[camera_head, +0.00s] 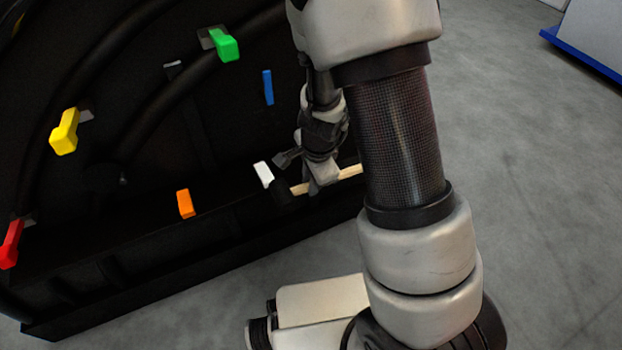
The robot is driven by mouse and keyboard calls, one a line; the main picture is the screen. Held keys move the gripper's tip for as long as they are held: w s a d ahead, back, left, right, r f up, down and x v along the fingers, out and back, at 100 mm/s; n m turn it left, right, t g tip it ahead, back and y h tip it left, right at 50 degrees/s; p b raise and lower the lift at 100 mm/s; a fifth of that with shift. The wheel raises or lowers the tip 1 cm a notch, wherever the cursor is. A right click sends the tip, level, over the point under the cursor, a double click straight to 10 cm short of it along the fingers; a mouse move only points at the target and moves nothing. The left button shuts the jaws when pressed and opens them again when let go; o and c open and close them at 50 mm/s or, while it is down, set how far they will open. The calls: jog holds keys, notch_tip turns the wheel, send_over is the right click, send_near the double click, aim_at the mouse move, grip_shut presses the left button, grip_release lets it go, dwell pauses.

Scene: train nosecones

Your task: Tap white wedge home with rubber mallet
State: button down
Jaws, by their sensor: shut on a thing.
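The white wedge (263,174) stands out from the black mould, low and right of its middle. My gripper (318,186) is shut on the rubber mallet by its pale wooden handle (349,172). The mallet's dark head (283,192) is just right of and below the white wedge. I cannot tell whether the head touches the wedge, as both are small against the black. My arm hides part of the view to the right of the gripper.
Other wedges sit in the black mould (150,245): orange (185,203), red (11,245), yellow (65,134), green (224,44) and blue (268,87). Curved black ribs cross the mould. Grey floor (540,200) is clear at the right. A blue-edged object (585,55) stands at the upper right.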

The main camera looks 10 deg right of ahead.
jog(key=shift+w+a+f+b, duration=0.15)
jog(key=shift+w+f+b, duration=0.5)
jog(key=shift+f, duration=0.5)
jog(key=shift+w+a+f+b, duration=0.15)
jog(key=shift+w+f+b, duration=0.35)
jog(key=shift+f+b, duration=0.5)
jog(key=shift+w+a+f+b, duration=0.15)
jog(key=shift+w+f+b, duration=0.4)
jog(key=shift+f, duration=0.8)
jog(key=w+p, duration=0.1)
jog(key=w+a+p, duration=0.1)
jog(key=w, duration=0.1)
